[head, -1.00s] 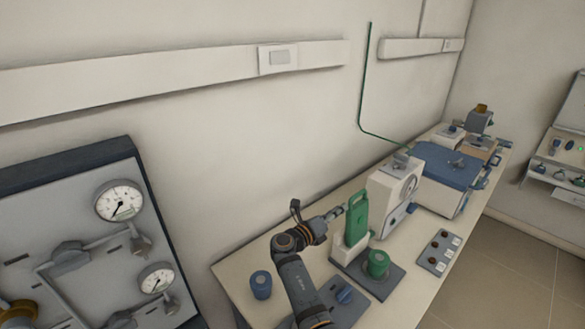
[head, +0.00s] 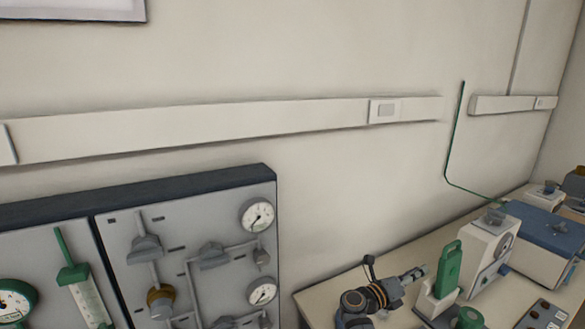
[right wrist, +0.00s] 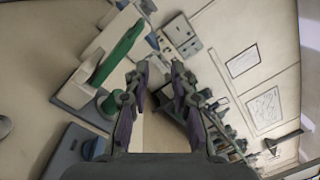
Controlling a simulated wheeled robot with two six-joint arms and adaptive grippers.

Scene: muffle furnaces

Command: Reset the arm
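My right gripper (head: 414,274) is above the left end of the bench, just left of the white device with a green handle (head: 449,268). My dark arm rises from the bottom edge of the head view. In the right wrist view my gripper (right wrist: 160,70) has its two fingers apart, with nothing between them. The green handle (right wrist: 120,52) and a green knob (right wrist: 110,105) show to the left of the fingers there. My left arm and gripper are in neither view.
A grey gauge panel (head: 190,250) stands at the left. A white instrument (head: 488,250) and a blue box (head: 545,235) stand further along the bench (head: 325,300). A green tube (head: 455,140) runs down the wall. The left end of the bench top looks bare.

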